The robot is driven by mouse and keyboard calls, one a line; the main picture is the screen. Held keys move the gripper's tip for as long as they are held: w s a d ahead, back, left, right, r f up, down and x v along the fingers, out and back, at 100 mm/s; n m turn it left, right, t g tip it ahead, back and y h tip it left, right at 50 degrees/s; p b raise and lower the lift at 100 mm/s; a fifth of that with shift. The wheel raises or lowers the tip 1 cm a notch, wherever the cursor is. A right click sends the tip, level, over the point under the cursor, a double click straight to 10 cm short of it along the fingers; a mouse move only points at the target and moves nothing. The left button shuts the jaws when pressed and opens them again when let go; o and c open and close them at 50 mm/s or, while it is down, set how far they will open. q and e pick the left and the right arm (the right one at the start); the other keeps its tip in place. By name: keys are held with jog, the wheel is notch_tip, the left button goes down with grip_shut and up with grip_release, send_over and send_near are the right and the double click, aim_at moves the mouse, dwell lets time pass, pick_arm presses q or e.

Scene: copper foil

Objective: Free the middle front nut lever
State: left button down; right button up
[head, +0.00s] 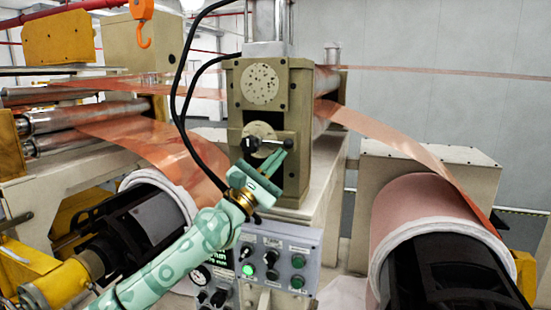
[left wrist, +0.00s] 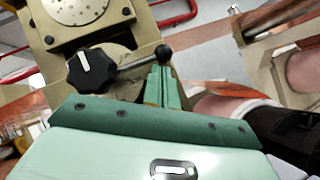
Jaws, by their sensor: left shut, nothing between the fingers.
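The nut lever (head: 251,145) is a black lobed hub with a white mark and a short rod ending in a black ball. It sits on the front of the beige roll stand, below a round speckled plate, with its rod pointing right. It also shows large in the left wrist view (left wrist: 92,68), where the ball is at upper centre. My left gripper (head: 279,158) is shut and empty, its green fingertips just below the ball end. In the left wrist view the fingertips (left wrist: 161,80) lie close under the ball; whether they touch it is unclear. My right gripper is out of view.
The beige roll stand (head: 296,95) has black hoses in front at its left. A grey control panel (head: 280,256) with buttons stands below. Copper foil rolls flank it at left (head: 160,180) and right (head: 415,205). An orange hook (head: 143,30) hangs upper left.

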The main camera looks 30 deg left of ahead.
pick_arm(q)
jog(key=shift+d+r+n+t+y, duration=0.1)
jog(key=shift+r+n+t+y, duration=0.15)
jog(key=shift+n, duration=0.3)
jog(key=shift+r+n+t+y, duration=0.15)
jog(key=shift+n+y, duration=0.2)
jog(key=shift+n, duration=0.2)
jog(key=n+y, duration=0.2)
jog(key=shift+d+r+n+t, duration=0.15)
jog(key=shift+r+n+t, duration=0.15)
jog(key=shift+r+n, duration=0.1)
jog(key=shift+s+a+r+n+g+y+b, duration=0.1)
jog(key=shift+a+r+n+g+y+b, duration=0.25)
jog(key=shift+r+n+g+y, duration=2.3)
jog(key=shift+s+a+f+n+g+y+b, duration=0.2)
jog(key=shift+a+n+g+y, duration=0.5)
jog(key=shift+n+y, duration=4.15)
jog(key=shift+a+r+n+g+y+b, duration=0.25)
jog(key=shift+r+n+g+y, duration=1.3)
jog(key=shift+n, duration=4.75)
jog(key=shift+f+g+h, duration=0.4)
jog(key=shift+f+h, duration=0.05)
